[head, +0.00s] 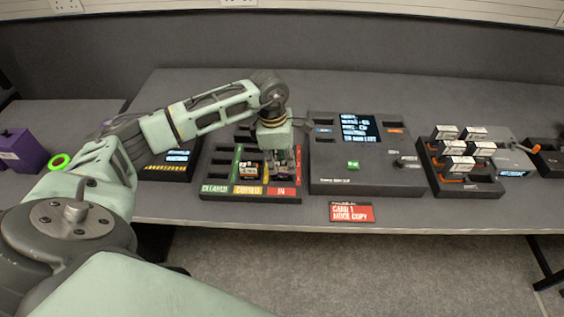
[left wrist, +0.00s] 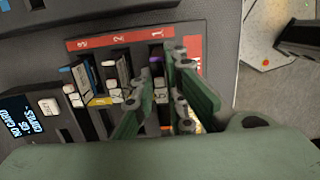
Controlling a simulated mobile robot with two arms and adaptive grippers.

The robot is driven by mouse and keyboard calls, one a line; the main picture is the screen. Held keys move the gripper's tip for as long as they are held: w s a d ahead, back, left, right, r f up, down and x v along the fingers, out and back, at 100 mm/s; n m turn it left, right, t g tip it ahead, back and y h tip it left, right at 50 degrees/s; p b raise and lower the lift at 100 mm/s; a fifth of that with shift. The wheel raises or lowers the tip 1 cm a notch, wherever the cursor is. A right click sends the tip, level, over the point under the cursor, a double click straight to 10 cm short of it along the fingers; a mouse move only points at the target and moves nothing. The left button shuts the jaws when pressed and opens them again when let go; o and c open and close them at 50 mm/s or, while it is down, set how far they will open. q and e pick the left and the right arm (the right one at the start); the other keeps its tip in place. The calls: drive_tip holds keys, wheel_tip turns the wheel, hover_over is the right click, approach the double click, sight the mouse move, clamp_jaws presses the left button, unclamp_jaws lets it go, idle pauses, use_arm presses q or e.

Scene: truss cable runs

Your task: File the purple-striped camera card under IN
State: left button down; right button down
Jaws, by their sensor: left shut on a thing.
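The dark card tray (head: 208,184) stands on the bench in the head view, with green CLEARED, yellow COPIED and red IN labels along its front. My left gripper (head: 280,163) reaches down over the IN column. In the left wrist view my left gripper (left wrist: 158,110) is shut on a dark card with a purple stripe (left wrist: 156,61). The card stands in or just above the IN slot beside the number 1; its lower part is hidden, so I cannot tell how deep it sits. My right gripper is not in view.
Other cards (head: 248,171) stand in the COPIED column, close to my fingers. Right of the tray is a console with a lit screen (head: 358,128), then a rack of white-labelled cards (head: 458,164). A red card-copy sign (head: 353,213) lies at the front edge.

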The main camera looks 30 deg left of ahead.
use_arm(q)
drive_tip(key=shift+f+b, duration=0.35)
drive_tip(key=shift+b, duration=0.1)
idle(0.5)
drive_tip(key=c, duration=1.7)
unclamp_jaws()
drive_tip(key=o, duration=0.3)
drive_tip(key=shift+r+p, duration=2.15)
drive_tip(key=shift+r, duration=1.65)
